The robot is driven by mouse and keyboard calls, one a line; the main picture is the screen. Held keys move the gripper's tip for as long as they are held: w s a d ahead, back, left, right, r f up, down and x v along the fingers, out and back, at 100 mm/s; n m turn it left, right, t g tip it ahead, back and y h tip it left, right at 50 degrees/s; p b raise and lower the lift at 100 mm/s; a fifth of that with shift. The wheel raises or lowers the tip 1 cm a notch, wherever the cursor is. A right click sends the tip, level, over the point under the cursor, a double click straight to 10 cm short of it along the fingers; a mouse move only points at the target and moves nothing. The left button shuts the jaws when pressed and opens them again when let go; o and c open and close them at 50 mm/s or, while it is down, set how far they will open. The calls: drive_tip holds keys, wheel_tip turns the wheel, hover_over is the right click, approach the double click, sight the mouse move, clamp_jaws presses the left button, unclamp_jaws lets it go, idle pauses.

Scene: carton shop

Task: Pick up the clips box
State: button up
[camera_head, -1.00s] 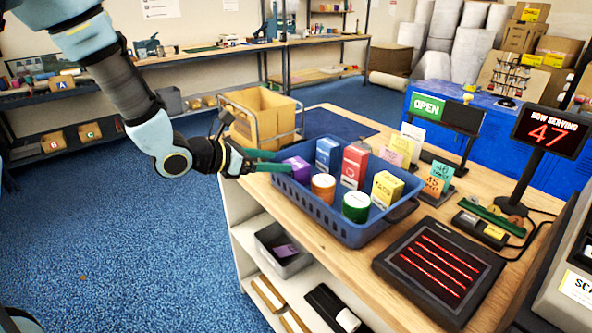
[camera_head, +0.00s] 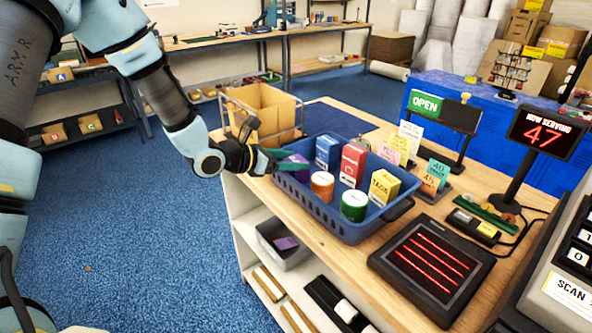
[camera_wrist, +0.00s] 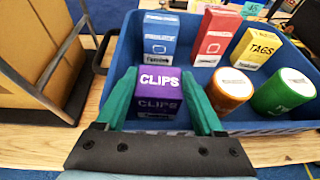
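The clips box (camera_wrist: 160,92) is a small purple carton with white "CLIPS" lettering. It stands at the near left corner of the blue basket (camera_head: 330,222) and also shows in the head view (camera_head: 297,170), partly hidden by a finger. My gripper (camera_wrist: 160,76) has its green fingers spread, one on each side of the box. The fingertips are very close to its sides; contact cannot be made out. In the head view my gripper (camera_head: 284,160) reaches over the basket's left rim.
The basket also holds a blue box (camera_head: 328,152), a red box (camera_head: 353,165), a yellow tags box (camera_head: 384,187), an orange tub (camera_head: 322,185) and a green tub (camera_head: 354,205). A wire-framed carton bin (camera_head: 265,115) stands left behind the basket. A dark display pad (camera_head: 430,265) lies to the right.

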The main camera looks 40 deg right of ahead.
drive_tip(key=c, duration=0.8)
drive_tip(key=shift+r, duration=0.1)
drive_tip(key=shift+c, duration=0.2)
